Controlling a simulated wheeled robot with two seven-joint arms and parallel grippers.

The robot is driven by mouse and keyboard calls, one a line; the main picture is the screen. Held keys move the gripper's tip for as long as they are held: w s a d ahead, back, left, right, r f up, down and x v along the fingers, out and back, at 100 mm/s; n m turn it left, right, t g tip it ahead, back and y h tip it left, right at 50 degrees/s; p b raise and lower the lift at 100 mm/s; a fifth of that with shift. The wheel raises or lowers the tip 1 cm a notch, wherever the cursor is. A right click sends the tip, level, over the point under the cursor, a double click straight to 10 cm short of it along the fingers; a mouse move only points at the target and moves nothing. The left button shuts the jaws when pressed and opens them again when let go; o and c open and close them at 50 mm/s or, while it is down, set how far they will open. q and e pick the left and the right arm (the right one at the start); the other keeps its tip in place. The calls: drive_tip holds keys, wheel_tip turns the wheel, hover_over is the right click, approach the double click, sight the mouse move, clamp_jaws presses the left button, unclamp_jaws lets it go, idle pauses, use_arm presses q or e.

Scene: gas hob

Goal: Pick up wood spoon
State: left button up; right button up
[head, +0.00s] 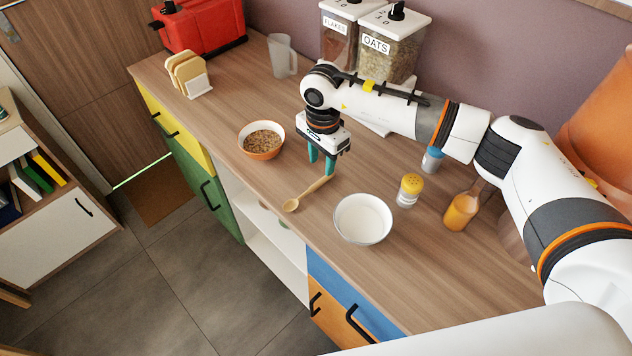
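The wood spoon (306,193) lies on the counter in the head view, its round bowl toward the front left and its handle running back to the right. My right gripper (321,167) points down at the handle's far end. Its two teal fingers are spread with a gap between them, and nothing shows gripped in it. The right fingertip overlaps the handle's end in the picture; I cannot tell whether they touch. My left gripper is not in view.
A bowl of cereal (262,141) stands left of the gripper, and a white bowl (363,219) stands right of the spoon. A yellow-capped shaker (409,190) and an orange bottle (461,210) are farther right. Dispensers (390,45) stand behind. The counter's front edge is close to the spoon.

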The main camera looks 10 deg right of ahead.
sight(322, 180)
drive_tip(key=f+p, duration=0.1)
drive_tip(key=f, duration=0.2)
drive_tip(key=shift+s+a+f+p, duration=0.1)
drive_tip(key=shift+s+f+p, duration=0.2)
drive_tip(key=shift+s+p, duration=0.1)
drive_tip(key=shift+w+f, duration=0.1)
drive_tip(key=shift+f, duration=0.55)
clamp_jaws()
